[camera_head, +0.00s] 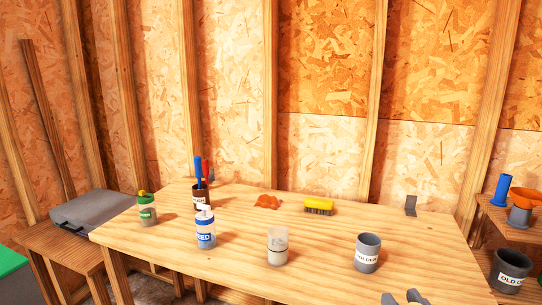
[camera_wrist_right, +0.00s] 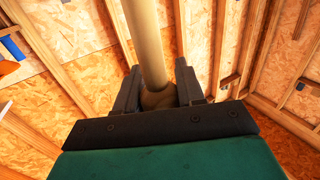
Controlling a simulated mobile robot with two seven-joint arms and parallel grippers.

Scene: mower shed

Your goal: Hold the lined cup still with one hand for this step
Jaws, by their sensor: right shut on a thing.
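A clear cup (camera_head: 277,252) with greyish contents stands upright on the wooden bench (camera_head: 330,235), near its middle front. It looks like the lined cup, though its lines are too small to make out. My right gripper (camera_head: 402,299) shows only at the bottom edge of the head view, in front of the bench and apart from the cup. In the right wrist view its fingers (camera_wrist_right: 158,88) are shut on a pale beige rod (camera_wrist_right: 150,40) with a brownish end between the fingers. My left gripper is not in view.
A grey labelled cup (camera_head: 367,253) stands right of the clear cup. A yellow brush (camera_head: 318,206) and orange lump (camera_head: 268,202) lie behind.

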